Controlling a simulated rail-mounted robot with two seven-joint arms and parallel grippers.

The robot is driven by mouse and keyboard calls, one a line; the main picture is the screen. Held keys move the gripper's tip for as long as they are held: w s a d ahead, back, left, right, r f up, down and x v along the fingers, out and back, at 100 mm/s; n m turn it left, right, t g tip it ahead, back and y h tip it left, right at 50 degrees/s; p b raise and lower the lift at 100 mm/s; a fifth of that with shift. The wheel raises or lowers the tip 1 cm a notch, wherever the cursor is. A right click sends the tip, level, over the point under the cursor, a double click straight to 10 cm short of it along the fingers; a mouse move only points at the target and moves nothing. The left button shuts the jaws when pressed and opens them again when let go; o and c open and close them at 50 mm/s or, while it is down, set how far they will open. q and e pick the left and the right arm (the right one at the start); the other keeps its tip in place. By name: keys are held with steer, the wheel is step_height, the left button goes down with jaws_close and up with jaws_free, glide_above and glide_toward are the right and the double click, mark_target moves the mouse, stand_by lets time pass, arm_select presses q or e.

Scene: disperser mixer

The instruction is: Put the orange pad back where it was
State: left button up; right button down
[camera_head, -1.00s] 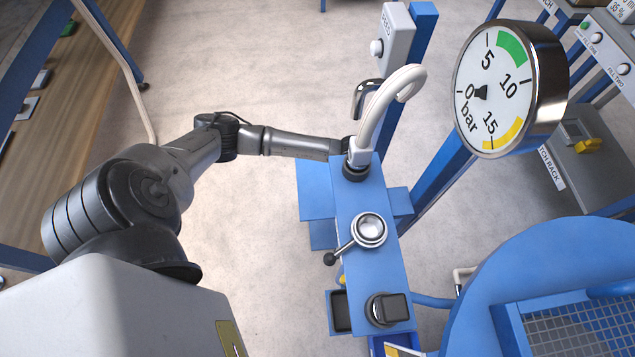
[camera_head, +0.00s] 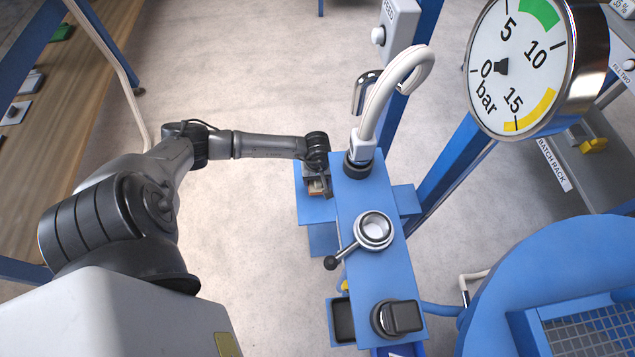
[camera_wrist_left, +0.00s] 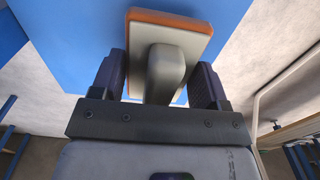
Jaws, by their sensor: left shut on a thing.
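The orange pad (camera_wrist_left: 170,20) shows in the left wrist view as a pale plate with an orange rim and a grey handle (camera_wrist_left: 166,68). My left gripper (camera_wrist_left: 160,78) is shut on that handle, one dark finger on each side. In the head view my left gripper (camera_head: 316,180) is over the blue side plate (camera_head: 313,210), left of the blue machine's column top. Only a small reddish bit of the pad shows there. Whether the pad touches the plate cannot be told. My right gripper is not in view.
The blue machine top (camera_head: 362,195) carries a curved white pipe (camera_head: 388,95), a metal cup with a lever (camera_head: 375,230) and a black block (camera_head: 403,316). A large pressure gauge (camera_head: 520,65) is at upper right. Open floor lies left of the machine.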

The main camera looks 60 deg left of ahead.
arm_select(q)
step_height(320, 180, down, 2)
steer(key=shift+f+b, duration=0.25)
steer(key=shift+b, duration=0.2)
steer(key=shift+s+d, duration=0.1)
steer(key=shift+f, duration=0.15)
steer(key=o, duration=0.8)
steer(key=shift+o, duration=0.2)
